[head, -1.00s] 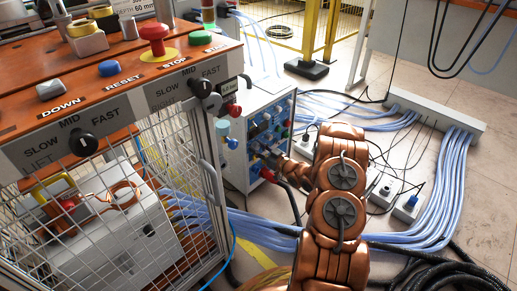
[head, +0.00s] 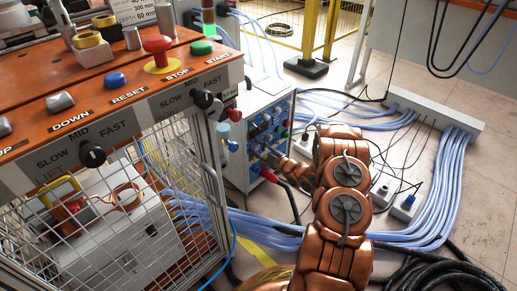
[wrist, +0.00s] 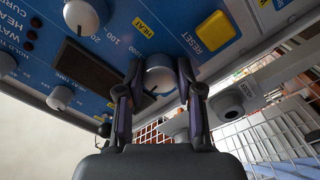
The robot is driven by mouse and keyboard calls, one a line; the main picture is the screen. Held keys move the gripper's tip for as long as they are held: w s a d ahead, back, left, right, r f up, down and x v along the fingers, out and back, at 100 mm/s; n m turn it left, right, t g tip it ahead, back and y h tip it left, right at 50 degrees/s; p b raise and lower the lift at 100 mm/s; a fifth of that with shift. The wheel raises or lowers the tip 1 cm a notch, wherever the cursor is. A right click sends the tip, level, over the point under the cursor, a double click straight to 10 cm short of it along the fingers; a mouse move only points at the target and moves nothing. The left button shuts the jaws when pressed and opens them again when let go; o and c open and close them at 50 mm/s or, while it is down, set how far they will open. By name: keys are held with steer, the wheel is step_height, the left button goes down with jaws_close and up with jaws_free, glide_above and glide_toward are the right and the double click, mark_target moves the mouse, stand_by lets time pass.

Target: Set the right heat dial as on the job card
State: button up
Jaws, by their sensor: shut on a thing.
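The blue heater panel (head: 265,125) is on the front of a white cabinet in the middle of the head view. My gripper (wrist: 160,85) has a finger on either side of a round pale dial (wrist: 160,77) on that panel and is shut on it. A dark pointer line shows on the dial's face, toward the lower left in the wrist view. HEAT lettering is close by, and the fingers hide part of the scale. A card with depth figures in mm (head: 133,10) stands at the upper left of the head view, partly cut off.
More dials, one large (wrist: 85,15) and one small (wrist: 60,97), and a yellow RESET button (wrist: 214,31) surround the held dial. An orange control bench (head: 40,95) with a mesh cage stands close left. Blue cables (head: 450,190) lie on the floor at right.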

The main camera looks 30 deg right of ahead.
steer(key=n+b, duration=0.1)
steer(key=n, duration=0.3)
steer(key=shift+d, duration=0.1)
steer(key=shift+n+b, duration=0.75)
steer(key=shift+n, duration=0.25)
steer(key=o, duration=1.2)
steer(key=shift+c, duration=0.2)
steer(key=v, duration=1.2)
steer(key=shift+r, duration=0.15)
